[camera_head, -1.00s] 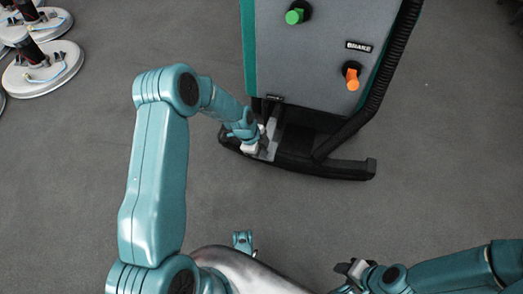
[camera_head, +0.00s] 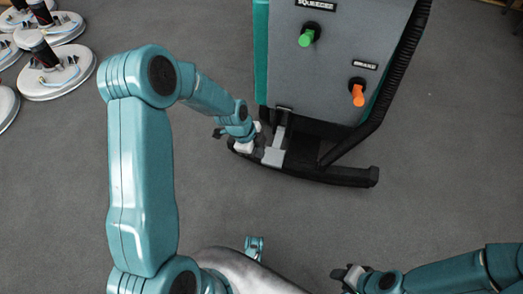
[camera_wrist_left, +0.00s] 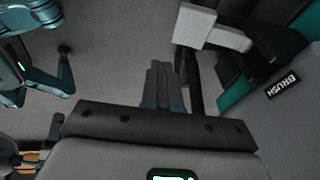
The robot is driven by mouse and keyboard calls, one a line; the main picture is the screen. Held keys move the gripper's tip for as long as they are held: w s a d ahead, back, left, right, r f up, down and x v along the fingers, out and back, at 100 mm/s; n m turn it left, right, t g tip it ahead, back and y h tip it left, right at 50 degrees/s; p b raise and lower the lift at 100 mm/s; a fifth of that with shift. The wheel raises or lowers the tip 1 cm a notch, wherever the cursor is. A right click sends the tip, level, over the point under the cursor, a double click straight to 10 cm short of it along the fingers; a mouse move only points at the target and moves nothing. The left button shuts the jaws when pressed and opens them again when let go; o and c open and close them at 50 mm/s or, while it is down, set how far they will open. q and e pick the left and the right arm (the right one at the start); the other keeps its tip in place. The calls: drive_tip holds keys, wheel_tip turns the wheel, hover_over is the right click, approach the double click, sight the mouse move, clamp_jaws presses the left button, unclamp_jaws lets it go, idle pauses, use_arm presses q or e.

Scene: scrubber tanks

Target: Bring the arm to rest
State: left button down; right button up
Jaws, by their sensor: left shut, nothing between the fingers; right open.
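My left arm reaches over from the left in the head view, bent at the elbow. Its gripper (camera_head: 240,147) hangs low beside the light grey pedal (camera_head: 273,154) at the foot of the machine, just left of it. In the left wrist view the fingers (camera_wrist_left: 163,85) are together with nothing between them, and the pedal (camera_wrist_left: 211,29) shows up and to the right, apart from them. My right gripper (camera_head: 343,275) is at the bottom edge of the head view, small and partly dark; it is open and holds nothing visible.
The scrubber machine's grey panel (camera_head: 340,60) carries a green knob (camera_head: 309,34) and an orange knob (camera_head: 358,92). A black squeegee bar (camera_head: 340,176) curves along its foot. Several round white discs (camera_head: 58,76) lie at the upper left. The grey floor between is clear.

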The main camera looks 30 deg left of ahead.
idle(0.5)
use_arm(q)
drive_tip(key=s+d+f+n+g, duration=0.1)
drive_tip(key=s+d+f+n, duration=0.2)
drive_tip(key=s+d+n, duration=0.3)
drive_tip(key=s+d+f+n+h, duration=0.1)
drive_tip(key=s+d+f+n, duration=0.25)
drive_tip(key=s+n, duration=0.3)
drive_tip(key=s+d+f+n+g, duration=0.1)
drive_tip(key=s+d+f+n, duration=0.1)
drive_tip(key=s+d+n, duration=0.5)
wheel_tip(320, 180, up, 28)
drive_tip(key=a+m+p, duration=0.1)
drive_tip(key=p, duration=2.7)
drive_tip(key=shift+a, duration=0.35)
drive_tip(key=shift+m, duration=0.25)
